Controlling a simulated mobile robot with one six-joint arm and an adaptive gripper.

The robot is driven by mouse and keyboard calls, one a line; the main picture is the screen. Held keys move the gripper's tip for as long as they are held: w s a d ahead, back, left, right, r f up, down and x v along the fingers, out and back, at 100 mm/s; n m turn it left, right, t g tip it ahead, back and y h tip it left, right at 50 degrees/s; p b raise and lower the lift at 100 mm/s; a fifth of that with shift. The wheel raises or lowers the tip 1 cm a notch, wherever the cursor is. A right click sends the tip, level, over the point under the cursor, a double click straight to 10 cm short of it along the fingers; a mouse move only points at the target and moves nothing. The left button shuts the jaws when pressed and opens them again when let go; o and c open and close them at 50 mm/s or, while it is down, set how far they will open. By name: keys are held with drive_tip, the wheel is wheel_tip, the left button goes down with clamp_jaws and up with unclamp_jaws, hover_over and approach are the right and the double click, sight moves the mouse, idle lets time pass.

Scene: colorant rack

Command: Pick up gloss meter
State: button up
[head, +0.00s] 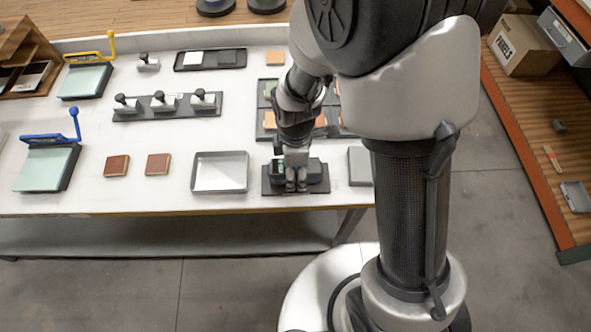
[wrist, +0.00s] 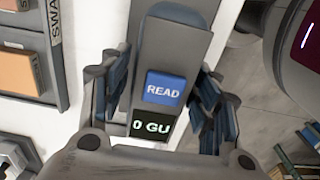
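The gloss meter (wrist: 178,45) is a dark grey block with a blue READ button and a small display reading "0 GU". In the head view the gloss meter (head: 315,171) sits on a dark stand (head: 275,188) near the table's front edge, partly hidden by my gripper (head: 296,184). In the wrist view my gripper (wrist: 160,105) is open, with one blue-padded finger on each side of the meter. Gaps show between the pads and the meter's sides.
A shallow metal tray (head: 220,185) lies left of the stand, and a grey block (head: 360,166) lies to its right. Behind is a dark swatch tray (head: 262,131). Two brown tiles lie further left. A shelf with a cardboard box (head: 525,47) stands at right.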

drive_tip(key=c, duration=1.1)
